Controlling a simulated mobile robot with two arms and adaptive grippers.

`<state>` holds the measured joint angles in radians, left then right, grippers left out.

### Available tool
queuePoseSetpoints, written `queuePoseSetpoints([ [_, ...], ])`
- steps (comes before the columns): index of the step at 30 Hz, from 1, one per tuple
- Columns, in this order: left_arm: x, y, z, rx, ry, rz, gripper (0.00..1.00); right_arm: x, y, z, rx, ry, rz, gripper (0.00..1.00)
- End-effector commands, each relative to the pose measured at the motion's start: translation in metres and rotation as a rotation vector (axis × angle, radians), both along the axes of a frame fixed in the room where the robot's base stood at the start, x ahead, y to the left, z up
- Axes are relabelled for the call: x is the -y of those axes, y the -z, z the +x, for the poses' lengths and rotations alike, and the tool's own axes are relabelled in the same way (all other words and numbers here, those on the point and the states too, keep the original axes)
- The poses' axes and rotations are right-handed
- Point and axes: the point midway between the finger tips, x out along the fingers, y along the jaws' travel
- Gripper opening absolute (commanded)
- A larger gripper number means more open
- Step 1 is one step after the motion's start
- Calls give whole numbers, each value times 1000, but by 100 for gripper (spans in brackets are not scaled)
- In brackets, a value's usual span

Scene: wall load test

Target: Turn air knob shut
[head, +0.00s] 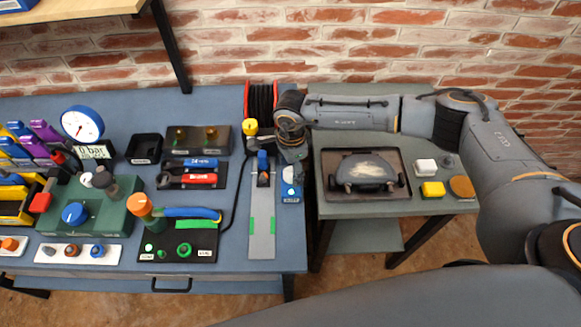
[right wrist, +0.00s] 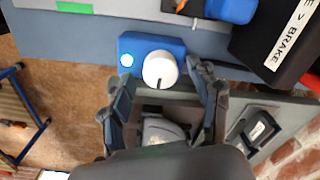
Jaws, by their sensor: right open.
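A white round knob (right wrist: 160,69) sits on a small blue box (right wrist: 130,45) in the right wrist view. A short dark mark on the knob points toward the bottom of that picture. A pale round light or button sits beside it. In the head view the blue box (head: 291,196) is at the bench's right edge, partly under my right gripper (head: 292,160). My right gripper, also in the right wrist view (right wrist: 161,80), is open and empty, its fingers on either side of the knob. Whether they touch it I cannot tell. My left gripper is out of view.
A gauge (head: 82,124) and a display reading 0 bar stand at the left. A metal strip (head: 262,222) with a blue slider lies left of the blue box. A black box marked BRAKE (right wrist: 285,45) is close by. A side table (head: 432,206) holds a tray.

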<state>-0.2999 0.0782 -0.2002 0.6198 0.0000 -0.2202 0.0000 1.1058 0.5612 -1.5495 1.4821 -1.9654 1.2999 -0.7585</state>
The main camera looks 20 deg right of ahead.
Motion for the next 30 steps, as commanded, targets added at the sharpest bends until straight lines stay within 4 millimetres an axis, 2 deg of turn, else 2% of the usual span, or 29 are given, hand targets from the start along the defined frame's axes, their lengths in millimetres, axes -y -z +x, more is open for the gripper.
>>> queuePoseSetpoints([
  [6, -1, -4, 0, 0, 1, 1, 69, 0, 15, 0, 0, -1, -1, 62],
  [14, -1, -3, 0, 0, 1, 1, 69, 0, 15, 0, 1, -1, 0, 62],
  [22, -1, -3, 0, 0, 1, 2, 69, 0, 15, 0, 1, -1, 0, 7],
  [30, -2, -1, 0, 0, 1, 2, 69, 0, 16, 0, 1, 24, 1, 7],
])
